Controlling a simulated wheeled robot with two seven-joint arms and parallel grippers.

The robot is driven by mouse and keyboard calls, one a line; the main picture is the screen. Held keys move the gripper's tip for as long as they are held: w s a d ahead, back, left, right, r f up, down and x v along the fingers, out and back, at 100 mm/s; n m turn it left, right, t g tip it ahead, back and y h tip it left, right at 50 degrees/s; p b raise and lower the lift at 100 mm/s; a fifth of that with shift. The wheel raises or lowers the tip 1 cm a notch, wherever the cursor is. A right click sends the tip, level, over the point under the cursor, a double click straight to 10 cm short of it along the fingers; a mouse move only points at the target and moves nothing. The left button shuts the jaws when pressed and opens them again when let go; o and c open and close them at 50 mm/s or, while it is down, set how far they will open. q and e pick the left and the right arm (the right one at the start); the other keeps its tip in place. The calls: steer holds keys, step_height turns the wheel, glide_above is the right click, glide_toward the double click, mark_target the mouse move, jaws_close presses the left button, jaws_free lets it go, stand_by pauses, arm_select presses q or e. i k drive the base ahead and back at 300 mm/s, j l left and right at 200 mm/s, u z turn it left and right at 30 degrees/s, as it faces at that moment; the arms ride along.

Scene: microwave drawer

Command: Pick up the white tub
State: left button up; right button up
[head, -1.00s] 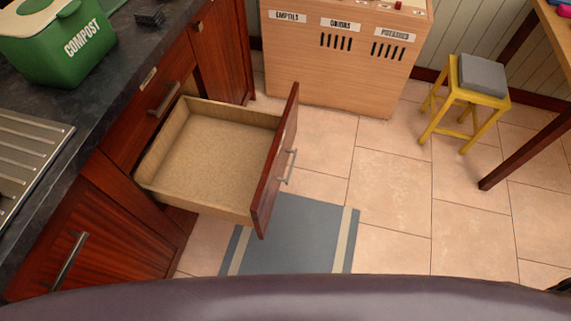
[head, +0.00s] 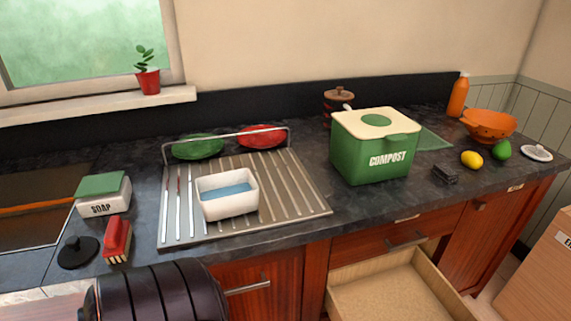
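The white tub (head: 228,205) is a small rectangular white container with something blue inside. It sits upright on the ribbed metal draining rack (head: 290,208) on the dark counter. A dark ribbed cylinder, seemingly part of my own arm, shows at the bottom left, below the tub and apart from it. Neither gripper shows in the head view, so I cannot see their fingers.
A red brush (head: 117,240), a black plug (head: 78,252) and a soap box (head: 104,197) lie left of the rack. A green and a red plate stand behind the tub. The compost bin (head: 372,148) is at right. An open, empty drawer (head: 385,295) juts out below.

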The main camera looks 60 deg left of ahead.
mark_target(224, 195)
steer(key=u, duration=3.2)
